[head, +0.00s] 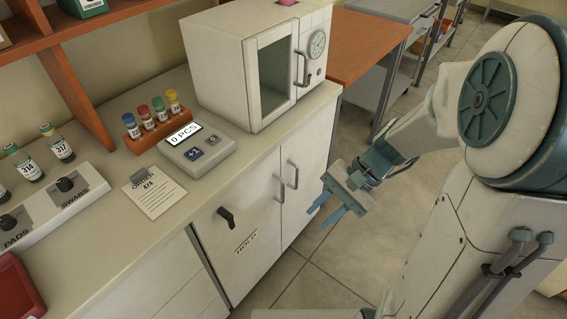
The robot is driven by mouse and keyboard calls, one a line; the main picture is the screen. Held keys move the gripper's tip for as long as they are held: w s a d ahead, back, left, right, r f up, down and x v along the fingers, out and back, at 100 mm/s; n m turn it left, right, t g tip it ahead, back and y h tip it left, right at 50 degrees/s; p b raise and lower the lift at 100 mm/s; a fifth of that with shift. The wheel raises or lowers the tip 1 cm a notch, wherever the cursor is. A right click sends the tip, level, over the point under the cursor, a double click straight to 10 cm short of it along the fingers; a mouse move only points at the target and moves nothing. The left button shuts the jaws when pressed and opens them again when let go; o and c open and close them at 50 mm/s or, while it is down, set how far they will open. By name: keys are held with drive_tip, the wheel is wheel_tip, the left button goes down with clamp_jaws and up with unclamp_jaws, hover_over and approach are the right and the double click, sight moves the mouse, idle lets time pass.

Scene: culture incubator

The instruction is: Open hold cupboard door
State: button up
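The hold cupboard door (236,235) is a pale front panel under the counter, marked with a "HOLD" label (246,242). It looks shut.
On the counter (115,198) are a white incubator (222,66), a tube rack (157,130), a counter device (197,150) and an order sheet (155,192). The floor (325,262) before the cupboards looks clear.

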drive_tip(key=w+d+f+m+t+y+b, duration=0.1)
drive_tip(key=w+f+m+t+y+b, duration=0.35)
drive_tip(key=w+f+m, duration=0.45)
drive_tip(key=w+d+f+m+t+y+b, duration=0.2)
drive_tip(key=w+f+m+t+y+b, duration=0.35)
drive_tip(key=f, duration=0.55)
drive_tip(key=m+h+p, duration=0.1)
drive_tip(key=m, duration=0.1)
hover_over(283, 200)
drive_tip(key=shift+w+a+f+t, duration=0.1)
drive_tip(key=shift+w+t, duration=0.25)
drive_tip(key=shift+t, duration=0.05)
clamp_jaws()
